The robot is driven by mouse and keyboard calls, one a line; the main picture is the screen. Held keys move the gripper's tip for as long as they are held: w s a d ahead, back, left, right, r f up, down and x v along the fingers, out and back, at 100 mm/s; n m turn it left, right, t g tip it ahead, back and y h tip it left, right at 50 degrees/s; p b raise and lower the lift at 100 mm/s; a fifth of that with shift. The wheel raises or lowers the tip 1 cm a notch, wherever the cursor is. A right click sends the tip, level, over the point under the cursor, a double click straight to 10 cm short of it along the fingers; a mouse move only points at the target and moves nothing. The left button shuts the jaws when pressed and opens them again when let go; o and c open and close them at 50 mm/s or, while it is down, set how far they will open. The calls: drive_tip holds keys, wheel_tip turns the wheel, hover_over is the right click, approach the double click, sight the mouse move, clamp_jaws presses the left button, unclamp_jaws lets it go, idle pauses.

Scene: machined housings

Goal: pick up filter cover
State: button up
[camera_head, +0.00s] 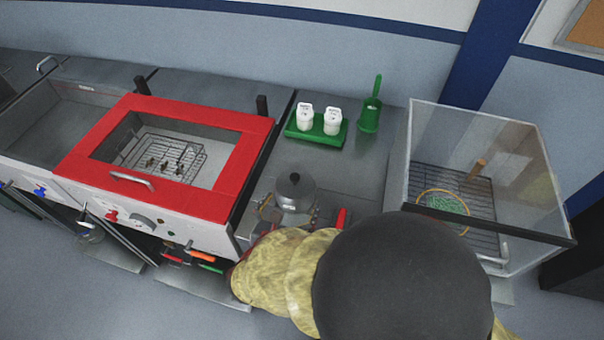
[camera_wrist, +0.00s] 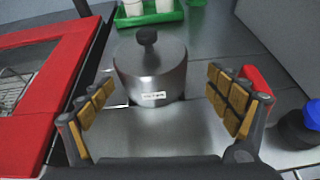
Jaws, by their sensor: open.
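A grey metal cylindrical cover with a dark knob on top and a small white label, which I take to be the filter cover (camera_head: 294,192), stands upright on the metal worktop. In the wrist view the cover (camera_wrist: 150,72) is just ahead of my gripper (camera_wrist: 165,102). The two fingers with yellow-brown pads are spread wide, one to each side of the cover's front. They appear apart from it, and nothing is between the pads. In the head view my arm hides most of the gripper and the area in front of the cover.
A red-framed basin (camera_head: 235,165) with a wire rack is to the left. A green tray (camera_head: 316,132) with two white bottles and a green holder (camera_head: 369,116) stand behind. A clear-walled box (camera_head: 425,150) is to the right. A red object (camera_wrist: 258,80) is close behind the right finger.

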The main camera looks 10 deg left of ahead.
sight(295, 188)
drive_tip(key=shift+o, duration=0.5)
drive_tip(key=shift+w+a+r+n, duration=0.25)
drive_tip(key=shift+a+r+n, duration=0.05)
drive_tip(key=shift+a+n, duration=0.1)
drive_tip(key=shift+o, duration=0.3)
drive_tip(key=shift+b+x, duration=0.35)
drive_tip(key=shift+x, duration=0.75)
drive_tip(key=shift+a+b+x, duration=0.15)
drive_tip(key=shift+b+x, duration=0.3)
drive_tip(key=shift+x, duration=0.9)
drive_tip(key=shift+a+b+x, duration=0.1)
drive_tip(key=shift+b+x, duration=0.35)
drive_tip(key=shift+x, duration=0.85)
drive_tip(key=shift+f, duration=0.15)
drive_tip(key=shift+c, duration=0.8)
drive_tip(key=c, duration=1.1)
